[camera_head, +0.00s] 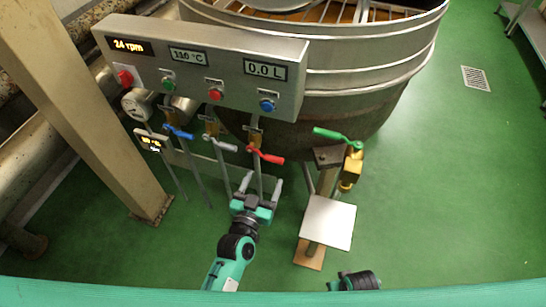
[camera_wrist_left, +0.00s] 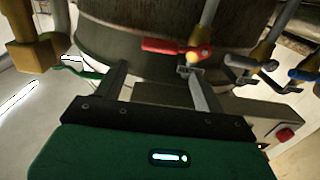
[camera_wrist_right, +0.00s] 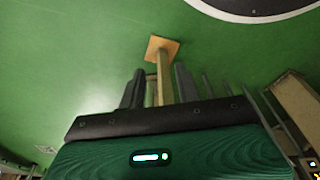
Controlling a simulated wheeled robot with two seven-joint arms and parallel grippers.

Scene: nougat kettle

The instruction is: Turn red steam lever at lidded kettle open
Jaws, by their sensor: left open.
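The red steam lever (camera_head: 266,156) sits on a vertical pipe under the control panel, its handle pointing right and slightly down. It also shows in the left wrist view (camera_wrist_left: 165,46), roughly sideways, beyond the fingertips. My left gripper (camera_head: 262,183) is open and empty just below the lever, apart from it, with its fingers pointing up toward it. The large steel kettle (camera_head: 350,75) stands behind; only part of its top shows. My right gripper (camera_wrist_right: 160,88) is open in its wrist view, with a post seen between the fingers; contact cannot be told.
Grey (camera_head: 221,145) and blue (camera_head: 180,133) levers stand left of the red one. A green lever (camera_head: 335,136) on a brass valve is to the right, above a white-topped stand (camera_head: 328,222). The control panel (camera_head: 205,65) hangs above.

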